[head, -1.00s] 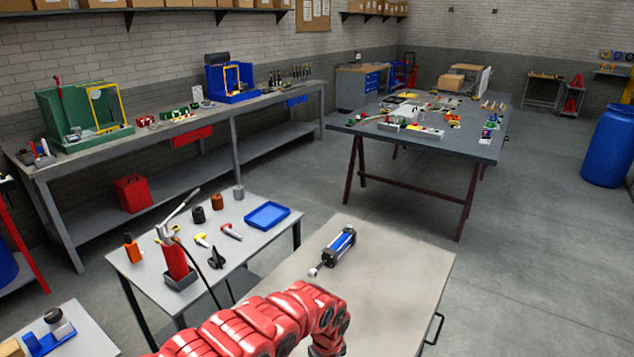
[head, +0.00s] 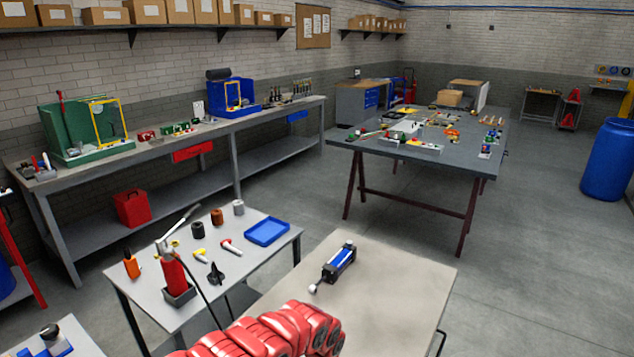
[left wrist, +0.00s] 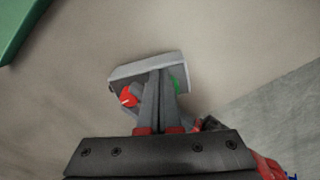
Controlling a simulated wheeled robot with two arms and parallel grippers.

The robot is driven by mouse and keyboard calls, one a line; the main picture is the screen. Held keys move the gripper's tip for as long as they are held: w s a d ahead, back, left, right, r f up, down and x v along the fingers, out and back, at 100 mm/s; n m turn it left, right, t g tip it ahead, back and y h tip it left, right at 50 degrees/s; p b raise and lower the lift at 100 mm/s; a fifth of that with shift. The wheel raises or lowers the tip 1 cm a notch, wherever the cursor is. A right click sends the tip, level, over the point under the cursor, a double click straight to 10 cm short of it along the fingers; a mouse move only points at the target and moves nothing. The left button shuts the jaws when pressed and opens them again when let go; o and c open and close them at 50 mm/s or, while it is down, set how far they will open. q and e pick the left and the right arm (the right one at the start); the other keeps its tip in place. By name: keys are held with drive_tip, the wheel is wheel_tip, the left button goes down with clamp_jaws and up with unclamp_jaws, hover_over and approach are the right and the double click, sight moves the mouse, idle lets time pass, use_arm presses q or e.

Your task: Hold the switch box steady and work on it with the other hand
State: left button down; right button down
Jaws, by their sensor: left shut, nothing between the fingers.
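The switch box (left wrist: 150,70) shows in the left wrist view as a pale grey box with a red button (left wrist: 128,96) and a green button (left wrist: 176,84). My left gripper (left wrist: 159,74) is shut and empty, its fingers in front of the box between the two buttons. The fingers hide the box's middle; I cannot tell whether they touch it. In the head view only my red arm shows at the bottom, without a gripper, and I cannot make out this box. A dark and red shape right of the fingers in the wrist view is unclear. My right gripper cannot be identified.
In the head view, a blue and black cylinder (head: 339,262) lies on the near bench (head: 400,290). A side table holds a red hand pump (head: 174,275) and a blue tray (head: 267,231). A workbench with several parts (head: 430,153) stands behind.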

use_arm(q)
drive_tip(key=shift+w+a+r, duration=0.1)
drive_tip(key=shift+w+r, duration=0.15)
drive_tip(key=shift+r, duration=0.25)
wheel_tip(320, 180, up, 5)
drive_tip(key=shift+r, duration=0.1)
drive_tip(key=shift+w+d+f, duration=0.1)
drive_tip(key=shift+d+f, duration=0.15)
drive_tip(key=shift+f, duration=0.75)
drive_tip(key=shift+w+d+f, duration=0.15)
drive_tip(key=shift+d+f, duration=0.05)
drive_tip(key=shift+f, duration=0.85)
drive_tip(key=shift+w+d+f, duration=0.1)
drive_tip(key=shift+d+f, duration=0.15)
drive_tip(key=shift+f, duration=0.75)
drive_tip(key=shift+s+d, duration=0.1)
drive_tip(key=shift+s, duration=0.25)
